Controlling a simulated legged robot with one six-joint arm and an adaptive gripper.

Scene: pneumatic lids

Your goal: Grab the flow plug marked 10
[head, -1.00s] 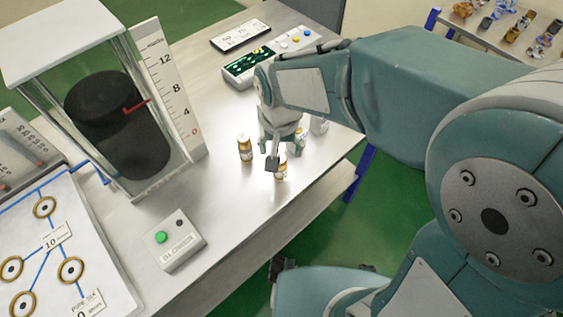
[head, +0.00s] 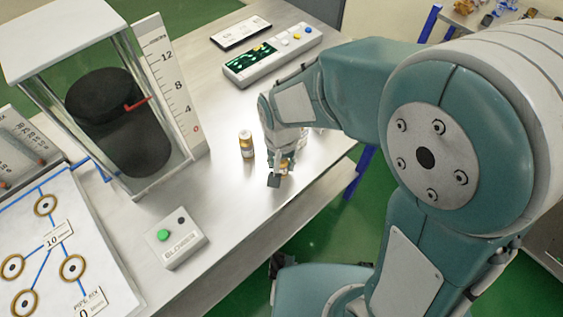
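My gripper (head: 280,172) points down at the bench, right of centre, with its fingers at a small brass plug (head: 285,165). The fingers and wrist hide most of that plug, and I cannot tell whether they touch or grip it. Another brass plug with a white label (head: 246,144) stands upright on the bench, just left of the gripper and apart from it. At least one more plug is partly hidden behind the wrist. The markings on the plugs are too small to read, so I cannot tell which is 10.
A cylinder with a black piston (head: 118,125) and a scale (head: 170,85) stands at left. A board with ringed ports (head: 50,205) lies at the lower left. A button box (head: 178,240) sits in front, a control panel (head: 270,55) behind.

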